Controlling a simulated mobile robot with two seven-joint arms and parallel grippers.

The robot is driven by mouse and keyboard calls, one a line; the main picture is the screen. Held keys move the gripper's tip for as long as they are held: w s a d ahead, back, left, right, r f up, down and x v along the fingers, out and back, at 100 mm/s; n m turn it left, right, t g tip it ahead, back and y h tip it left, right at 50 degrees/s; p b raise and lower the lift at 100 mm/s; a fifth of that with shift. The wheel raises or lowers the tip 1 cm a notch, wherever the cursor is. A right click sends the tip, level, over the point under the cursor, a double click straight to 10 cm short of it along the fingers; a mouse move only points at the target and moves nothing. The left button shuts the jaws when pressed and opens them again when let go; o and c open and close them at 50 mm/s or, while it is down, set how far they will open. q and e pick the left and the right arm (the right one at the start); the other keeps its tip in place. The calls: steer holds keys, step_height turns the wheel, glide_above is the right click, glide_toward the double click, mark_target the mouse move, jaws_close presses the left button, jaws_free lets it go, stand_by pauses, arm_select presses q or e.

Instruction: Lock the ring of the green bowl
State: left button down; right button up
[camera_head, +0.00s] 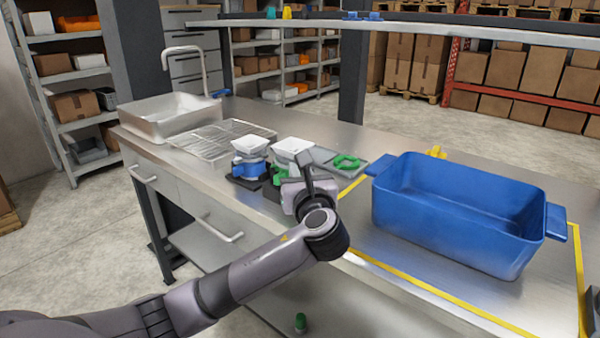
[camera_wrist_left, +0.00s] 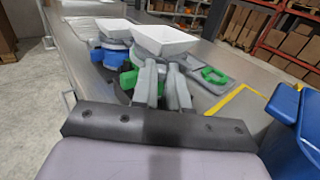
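A white bowl with green parts beneath (camera_head: 293,148) stands in the dispenser row, left of the blue bin; it also shows in the left wrist view (camera_wrist_left: 165,40). A green part (camera_wrist_left: 128,78) shows left of my fingers there. My left gripper (camera_head: 306,178) is close in front of this unit, its fingers pointing at it. In the wrist view the fingers (camera_wrist_left: 163,85) are close together with a narrow gap. I cannot tell whether they touch or hold the ring, which is mostly hidden. My right gripper is not clearly seen.
A white bowl on a blue base (camera_head: 250,160) stands just left. A green loop-shaped part (camera_head: 346,162) lies on a grey plate to the right. A large blue bin (camera_head: 455,215) fills the right, inside yellow tape. A wire rack (camera_head: 222,139) and sink (camera_head: 168,118) lie left.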

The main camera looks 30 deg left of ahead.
mark_target(284, 163)
arm_select(q)
steer(key=m+t+h+p, duration=0.1)
steer(key=p, duration=0.1)
steer(key=s+a+m+t+h+p, duration=0.1)
steer(key=h+p, duration=0.1)
steer(key=a+m+t+h+p, duration=0.1)
steer(key=p, duration=0.1)
steer(key=shift+s+r+m+h, duration=0.25)
steer(key=shift+s+m+h, duration=0.05)
steer(key=shift+s+a+m+t+h+p, duration=0.1)
steer(key=shift+a+m+t+h+p, duration=0.1)
steer(key=shift+m+t+h+p, duration=0.2)
steer(key=shift+s+a+f+m+t+h, duration=0.1)
steer(key=shift+a+m+t+h, duration=0.2)
steer(key=shift+h, duration=0.3)
steer(key=shift+s+a+f+m+t+h, duration=0.1)
steer(key=shift+a+m+h, duration=0.1)
steer(key=shift+m+h, duration=0.3)
steer(key=h, duration=0.1)
steer(key=a+m+h, duration=0.1)
steer(key=shift+f+m+t+h, duration=0.15)
steer(key=shift+m+t+h, duration=0.15)
steer(key=shift+a+m+h, duration=0.2)
steer(key=shift+m+h, duration=0.2)
steer(key=shift+h, duration=0.4)
